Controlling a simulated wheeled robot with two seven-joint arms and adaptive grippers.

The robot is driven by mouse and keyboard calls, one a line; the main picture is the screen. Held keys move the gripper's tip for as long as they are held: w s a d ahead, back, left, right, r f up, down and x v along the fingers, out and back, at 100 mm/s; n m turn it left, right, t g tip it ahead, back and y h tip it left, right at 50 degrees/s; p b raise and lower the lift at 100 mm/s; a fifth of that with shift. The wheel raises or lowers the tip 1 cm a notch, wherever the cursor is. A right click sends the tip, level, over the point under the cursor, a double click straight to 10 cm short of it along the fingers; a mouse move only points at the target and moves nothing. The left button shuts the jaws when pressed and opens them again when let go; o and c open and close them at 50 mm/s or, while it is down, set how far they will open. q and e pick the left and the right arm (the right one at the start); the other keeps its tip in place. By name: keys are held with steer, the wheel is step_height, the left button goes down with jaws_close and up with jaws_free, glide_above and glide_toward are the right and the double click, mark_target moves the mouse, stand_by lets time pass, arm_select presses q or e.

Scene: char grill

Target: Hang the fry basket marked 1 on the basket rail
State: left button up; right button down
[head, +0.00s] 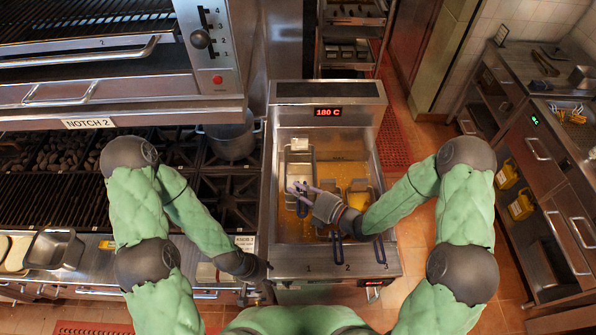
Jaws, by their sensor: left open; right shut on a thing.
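The fryer (290,262) stands in the middle, with 1, 2 and 3 marked along its front edge. The leftmost basket (300,160), in line with the 1, is a metal basket at the left of the oil vat, towards the back. My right gripper (302,190) reaches in from the right and is shut at this basket's handle end, partly hiding the handle. I cannot tell how high the basket is above the oil. My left gripper (268,290) is open, low beside the fryer's front left corner, apart from the baskets. I cannot clearly make out the basket rail.
Two other baskets sit in the vat to the right; the rightmost basket (359,190) shows yellow food. Their dark blue handles (380,250) point to the front. A stove with a pot (232,138) is at the left. A counter (540,110) stands right, across clear floor.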

steer(key=shift+w+r, duration=0.1)
steer(key=shift+w, duration=0.4)
steer(key=shift+w+r, duration=0.15)
steer(key=shift+w, duration=0.25)
steer(key=shift+w+p, duration=0.55)
steer(key=shift+w, duration=0.75)
arm_select(q)
steer(key=f+b, duration=0.2)
steer(key=b, duration=0.1)
steer(key=shift+w, duration=0.25)
arm_select(e)
steer(key=w+f, duration=0.3)
steer(key=w, duration=0.2)
steer(key=shift+f, duration=0.4)
arm_select(q)
steer(key=shift+f, duration=0.1)
arm_select(e)
steer(key=shift+w, duration=0.1)
